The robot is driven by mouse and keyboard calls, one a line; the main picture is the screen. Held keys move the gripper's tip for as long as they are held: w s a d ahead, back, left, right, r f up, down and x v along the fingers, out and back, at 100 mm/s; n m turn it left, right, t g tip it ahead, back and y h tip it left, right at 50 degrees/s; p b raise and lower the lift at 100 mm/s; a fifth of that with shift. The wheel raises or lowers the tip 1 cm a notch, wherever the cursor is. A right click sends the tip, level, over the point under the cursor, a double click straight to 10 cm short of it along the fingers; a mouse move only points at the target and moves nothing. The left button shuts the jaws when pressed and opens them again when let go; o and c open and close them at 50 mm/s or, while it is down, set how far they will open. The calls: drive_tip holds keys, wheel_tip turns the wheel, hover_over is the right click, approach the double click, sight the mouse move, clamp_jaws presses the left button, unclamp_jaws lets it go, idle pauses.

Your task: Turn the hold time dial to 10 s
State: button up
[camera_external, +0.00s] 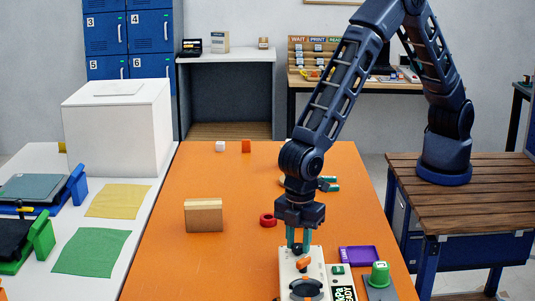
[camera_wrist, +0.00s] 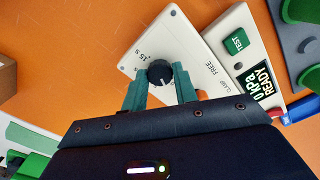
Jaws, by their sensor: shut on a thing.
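The hold time dial is a small black knob (camera_wrist: 159,73) on a cream panel (camera_wrist: 178,42). A "15 s" marking shows up and left of it in the wrist view; other time markings are hidden or too small to read. My gripper (camera_wrist: 160,93) has its teal fingers closed around the knob from both sides. In the external view my gripper (camera_external: 299,239) points straight down at the panel's far end. A pale mark on the knob is small, so I cannot tell which time it points at.
An orange lever (camera_external: 303,263) and a larger black knob (camera_external: 306,289) sit nearer on the panel.

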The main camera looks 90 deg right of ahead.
sight(298, 245)
drive_tip(key=m, duration=0.4)
drive_tip(key=shift+m, duration=0.4)
drive_tip(key=m, duration=1.4)
drive_tip(key=shift+m, duration=0.4)
drive_tip(key=o, duration=1)
drive_tip(key=shift+c, duration=0.2)
wheel_tip(298, 245, up, 11)
